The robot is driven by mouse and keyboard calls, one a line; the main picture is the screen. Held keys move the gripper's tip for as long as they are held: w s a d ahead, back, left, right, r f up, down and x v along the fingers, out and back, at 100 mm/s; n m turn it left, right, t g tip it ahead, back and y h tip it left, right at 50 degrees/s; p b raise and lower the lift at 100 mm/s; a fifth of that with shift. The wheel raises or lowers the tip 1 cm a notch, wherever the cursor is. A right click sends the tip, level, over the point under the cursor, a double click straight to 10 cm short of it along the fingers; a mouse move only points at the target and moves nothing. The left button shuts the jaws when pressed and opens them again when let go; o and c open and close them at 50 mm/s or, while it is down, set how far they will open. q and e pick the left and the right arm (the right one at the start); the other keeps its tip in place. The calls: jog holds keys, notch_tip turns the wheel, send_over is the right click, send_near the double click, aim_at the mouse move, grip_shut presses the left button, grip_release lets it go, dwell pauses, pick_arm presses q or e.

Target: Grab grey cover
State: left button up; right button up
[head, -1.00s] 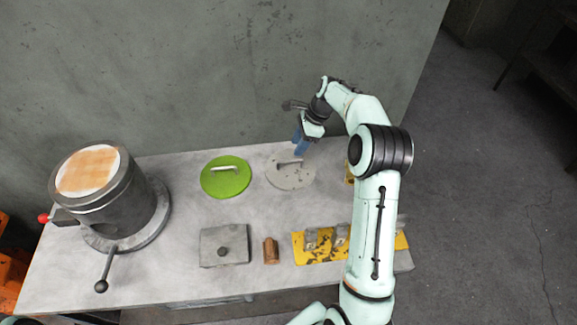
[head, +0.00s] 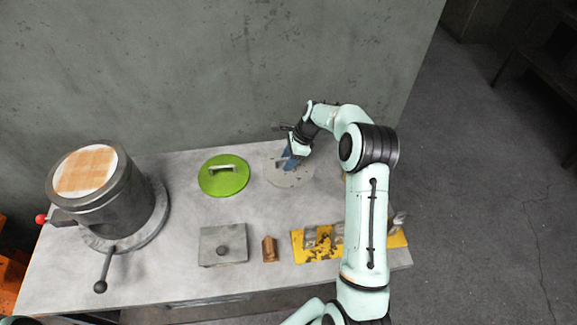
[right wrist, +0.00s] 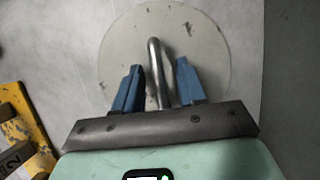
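The grey cover (head: 292,179) is a round flat disc lying on the table to the right of the green cover. In the right wrist view the grey cover (right wrist: 205,38) fills the upper middle, with a bent metal bar handle (right wrist: 154,58). My right gripper (head: 289,163) is over the cover in the head view and hides the handle there. In the right wrist view its two blue fingers (right wrist: 158,78) are apart, one on each side of the handle, with a gap visible on both sides. My left gripper is not in view.
A green round cover (head: 223,177) with a handle lies left of the grey one. A grey square block (head: 223,246), a brown piece (head: 270,249) and a yellow plate (head: 300,251) lie nearer. A metal cylinder (head: 110,205) stands at left. A wall (head: 220,70) rises behind.

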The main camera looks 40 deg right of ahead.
grip_shut()
jog(key=shift+r, duration=0.15)
